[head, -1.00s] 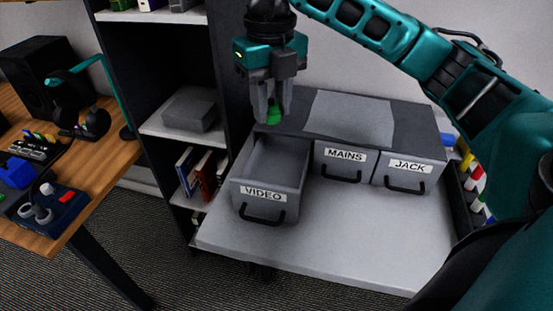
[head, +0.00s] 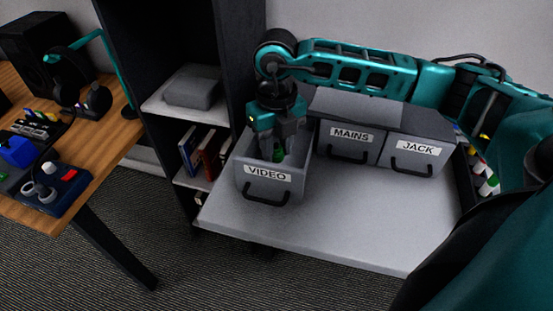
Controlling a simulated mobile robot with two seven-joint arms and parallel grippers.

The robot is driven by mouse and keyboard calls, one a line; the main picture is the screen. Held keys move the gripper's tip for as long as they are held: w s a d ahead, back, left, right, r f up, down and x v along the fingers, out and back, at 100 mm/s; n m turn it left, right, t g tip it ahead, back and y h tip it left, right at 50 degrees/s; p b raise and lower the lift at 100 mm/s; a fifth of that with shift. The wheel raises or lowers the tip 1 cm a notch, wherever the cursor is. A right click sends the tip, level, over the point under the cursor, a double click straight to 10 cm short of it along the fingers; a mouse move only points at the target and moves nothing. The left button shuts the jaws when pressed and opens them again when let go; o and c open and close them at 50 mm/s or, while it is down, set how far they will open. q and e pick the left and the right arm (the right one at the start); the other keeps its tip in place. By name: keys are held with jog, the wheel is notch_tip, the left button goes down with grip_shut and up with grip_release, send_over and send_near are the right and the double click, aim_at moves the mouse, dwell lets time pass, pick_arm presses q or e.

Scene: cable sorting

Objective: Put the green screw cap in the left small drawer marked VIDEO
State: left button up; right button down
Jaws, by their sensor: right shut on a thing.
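The grey drawer marked VIDEO (head: 267,186) is pulled open at the left of the drawer unit, with a black handle on its front. My right gripper (head: 278,154) points down into the open drawer and is shut on the green screw cap (head: 279,155). The cap shows between the fingers, behind the drawer's front wall. The front wall hides whether it touches the drawer floor. My left gripper is not in view.
The drawers marked MAINS (head: 349,142) and JACK (head: 414,155) are shut. The grey tabletop (head: 340,220) in front is clear. A dark shelf with books (head: 205,150) stands at left, beside a wooden desk (head: 100,165). Small coloured items (head: 485,180) lie at right.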

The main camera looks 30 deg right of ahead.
aim_at(277, 161)
jog(key=shift+f, duration=2.1)
jog(key=shift+f, duration=0.2)
jog(key=c, duration=0.8)
grip_release()
notch_tip(277, 161, up, 12)
jog(key=shift+r, duration=0.25)
